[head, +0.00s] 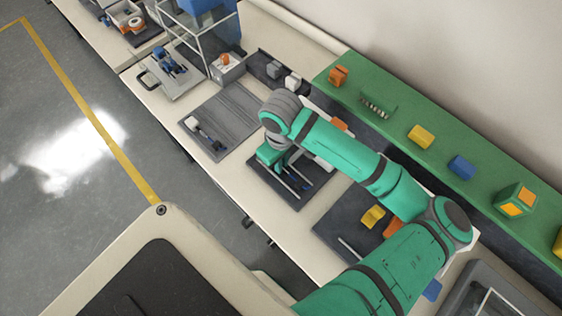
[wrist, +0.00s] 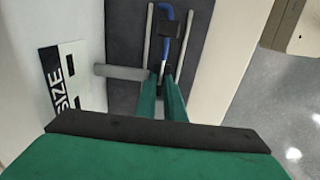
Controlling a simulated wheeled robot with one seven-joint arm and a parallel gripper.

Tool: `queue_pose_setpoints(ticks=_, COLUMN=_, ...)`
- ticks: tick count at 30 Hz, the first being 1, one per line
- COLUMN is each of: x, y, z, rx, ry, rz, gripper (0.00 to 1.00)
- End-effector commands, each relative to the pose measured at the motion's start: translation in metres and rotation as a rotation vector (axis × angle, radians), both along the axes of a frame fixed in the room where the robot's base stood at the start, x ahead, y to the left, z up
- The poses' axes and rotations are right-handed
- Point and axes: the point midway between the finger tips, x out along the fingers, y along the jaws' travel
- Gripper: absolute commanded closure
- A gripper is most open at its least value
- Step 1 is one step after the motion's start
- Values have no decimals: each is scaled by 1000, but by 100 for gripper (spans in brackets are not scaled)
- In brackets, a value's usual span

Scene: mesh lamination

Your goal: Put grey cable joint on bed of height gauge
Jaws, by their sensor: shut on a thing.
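The joint lies crosswise and sticks out to the left of the fingers. Its held end is partly hidden by them. In the head view my gripper (head: 270,158) is above the dark tray (head: 292,200), and the joint cannot be made out. I cannot clearly identify the height gauge or its bed in either view.
The dark tray holds thin rods (wrist: 149,35) and a blue-handled tool (wrist: 167,12). A "SIZE" card (wrist: 62,78) lies beside it. A ribbed grey mat (head: 240,112) lies beyond. A green shelf (head: 400,115) with coloured blocks runs along the wall.

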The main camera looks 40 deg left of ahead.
Motion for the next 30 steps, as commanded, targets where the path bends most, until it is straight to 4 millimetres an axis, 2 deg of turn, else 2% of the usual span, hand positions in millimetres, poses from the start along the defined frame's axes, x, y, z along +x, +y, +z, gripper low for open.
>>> queue_pose_setpoints(ticks=7, x=0, y=0, z=-3, rx=0, ry=0, rz=0, gripper=100)
queue_pose_setpoints(ticks=8, x=0, y=0, z=-3, rx=0, ry=0, rz=0, gripper=86)
queue_pose_setpoints(ticks=9, x=0, y=0, z=-3, rx=0, ry=0, rz=0, gripper=83)
queue_pose_setpoints(ticks=20, x=0, y=0, z=1, rx=0, ry=-1, rz=1, gripper=83)
queue_pose_setpoints(ticks=23, x=1, y=0, z=12, rx=0, ry=-2, rz=0, gripper=83)
queue_pose_setpoints(ticks=30, x=0, y=1, z=58, rx=2, ry=-2, rz=2, gripper=83)
